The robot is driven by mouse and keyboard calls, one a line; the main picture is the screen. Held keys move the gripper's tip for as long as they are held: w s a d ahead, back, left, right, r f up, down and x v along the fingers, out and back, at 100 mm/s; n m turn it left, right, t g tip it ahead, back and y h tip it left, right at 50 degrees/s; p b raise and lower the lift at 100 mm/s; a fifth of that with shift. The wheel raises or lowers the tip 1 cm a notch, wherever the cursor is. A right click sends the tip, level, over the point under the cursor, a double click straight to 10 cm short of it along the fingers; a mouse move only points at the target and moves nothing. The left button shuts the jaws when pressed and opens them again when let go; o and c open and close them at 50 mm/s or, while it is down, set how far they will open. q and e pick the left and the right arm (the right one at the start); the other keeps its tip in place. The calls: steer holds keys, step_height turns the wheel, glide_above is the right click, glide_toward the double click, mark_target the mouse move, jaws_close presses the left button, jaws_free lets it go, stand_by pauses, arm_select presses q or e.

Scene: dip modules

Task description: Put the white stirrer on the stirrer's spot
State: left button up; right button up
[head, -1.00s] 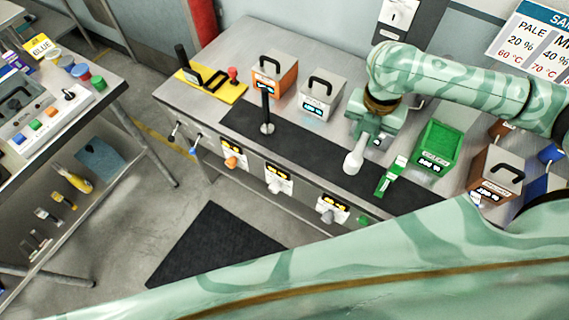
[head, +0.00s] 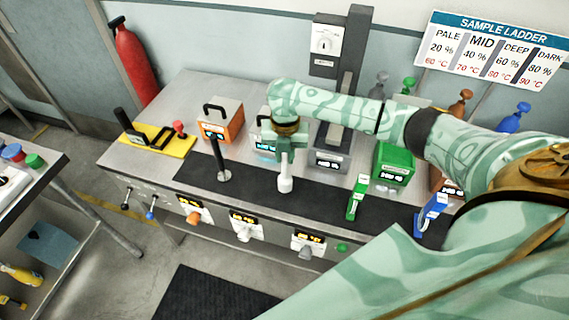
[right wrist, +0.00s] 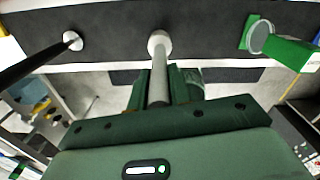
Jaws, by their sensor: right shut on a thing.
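The white stirrer (head: 285,178) hangs upright, wide end down, from my right gripper (head: 284,155), which is shut on it. It is over the black mat (head: 320,192) on the steel bench, in front of a white box module that my arm partly hides. In the right wrist view the stirrer (right wrist: 158,62) sticks out between the gripper fingers (right wrist: 160,88). I cannot tell whether its end touches the mat. No marked stirrer's spot can be made out. My left gripper is out of view.
A black rod on a round metal base (head: 222,174) stands left of the stirrer. A green tool (head: 357,198) and a blue tool (head: 431,213) stand to the right. Behind are an orange box (head: 221,120), a grey module (head: 327,160) and a green box (head: 394,165).

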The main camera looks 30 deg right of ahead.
mark_target(285, 162)
steer(key=shift+w+f+b, duration=0.2)
steer(key=shift+f+b, duration=0.25)
steer(key=shift+f, duration=1.35)
steer(key=o, duration=0.9)
step_height(285, 162, up, 12)
steer(key=p, duration=0.3)
steer(key=shift+s, duration=0.1)
